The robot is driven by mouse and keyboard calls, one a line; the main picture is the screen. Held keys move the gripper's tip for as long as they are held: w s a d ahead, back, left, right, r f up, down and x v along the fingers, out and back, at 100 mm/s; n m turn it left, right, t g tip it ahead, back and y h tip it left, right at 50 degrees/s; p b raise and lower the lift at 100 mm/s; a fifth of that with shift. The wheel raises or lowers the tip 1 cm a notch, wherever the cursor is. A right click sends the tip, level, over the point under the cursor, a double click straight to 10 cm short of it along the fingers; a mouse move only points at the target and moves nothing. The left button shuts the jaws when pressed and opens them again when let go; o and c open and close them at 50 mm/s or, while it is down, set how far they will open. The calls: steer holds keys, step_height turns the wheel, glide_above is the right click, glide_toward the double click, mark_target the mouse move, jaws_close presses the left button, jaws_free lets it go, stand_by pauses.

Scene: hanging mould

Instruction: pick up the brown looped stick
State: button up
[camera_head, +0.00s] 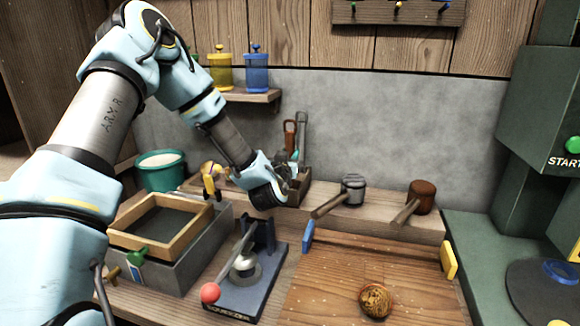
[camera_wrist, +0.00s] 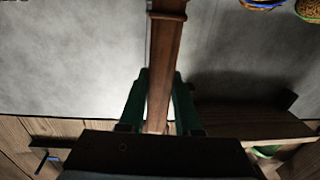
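The brown looped stick (camera_head: 289,135) stands upright above the tool holder at the back of the bench in the head view, with its reddish-brown loop at the top. In the wrist view its brown shaft (camera_wrist: 164,55) runs from the top edge down between my two green fingers. My gripper (camera_head: 291,169) is at the tool holder; its fingers (camera_wrist: 162,90) lie close against both sides of the shaft and look shut on it. The stick's lower end is hidden, and its loop is outside the wrist view.
The wooden tool holder (camera_head: 299,188) also carries a grey-handled tool (camera_head: 301,128) beside the stick. Two mallets (camera_head: 353,187) (camera_head: 421,194) lie to the right. A lever press (camera_head: 245,268) and a framed mould (camera_head: 160,226) stand in front. A shelf (camera_head: 250,96) holds jars behind my arm.

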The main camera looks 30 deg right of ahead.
jaws_close()
steer(key=shift+r, duration=0.1)
